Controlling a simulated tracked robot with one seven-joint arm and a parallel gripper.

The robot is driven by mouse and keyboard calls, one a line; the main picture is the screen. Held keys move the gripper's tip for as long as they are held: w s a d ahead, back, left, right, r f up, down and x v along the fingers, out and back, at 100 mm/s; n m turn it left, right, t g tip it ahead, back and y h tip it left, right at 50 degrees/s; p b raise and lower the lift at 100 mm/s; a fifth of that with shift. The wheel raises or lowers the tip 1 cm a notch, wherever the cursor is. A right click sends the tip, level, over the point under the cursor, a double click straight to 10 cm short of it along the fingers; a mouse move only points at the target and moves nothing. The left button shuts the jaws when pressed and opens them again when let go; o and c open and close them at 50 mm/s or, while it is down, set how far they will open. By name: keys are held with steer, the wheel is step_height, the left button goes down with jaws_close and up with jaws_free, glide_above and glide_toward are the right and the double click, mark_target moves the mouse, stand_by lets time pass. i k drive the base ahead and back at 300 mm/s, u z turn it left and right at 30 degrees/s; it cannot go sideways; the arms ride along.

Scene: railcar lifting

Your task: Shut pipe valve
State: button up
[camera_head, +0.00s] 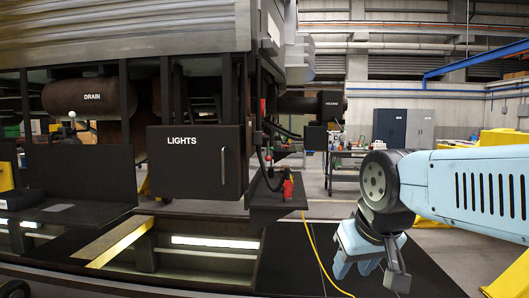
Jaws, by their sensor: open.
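A dark cylindrical tank or pipe marked DRAIN (88,97) lies under the railcar body at the left. Below it stands a small fitting with a pale round knob (72,115); it may be the pipe valve, but it is too small to tell its position. My gripper (368,266) is at the lower right, pointing down over dark floor matting. It is open, with nothing seen between its fingers. It is far to the right of the drain pipe and apart from the railcar.
A black LIGHTS box (196,161) hangs from the railcar. A red fitting (287,187) sits on a dark ledge, with a yellow hose (314,246) on the floor below. A workbench (346,163) and dark cabinets (390,126) stand behind.

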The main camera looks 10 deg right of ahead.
mark_target(268, 149)
steer(key=u, duration=0.05)
steer(key=k, duration=0.55)
steer(key=z, duration=0.3)
steer(key=i, duration=1.5)
steer(key=u, duration=0.35)
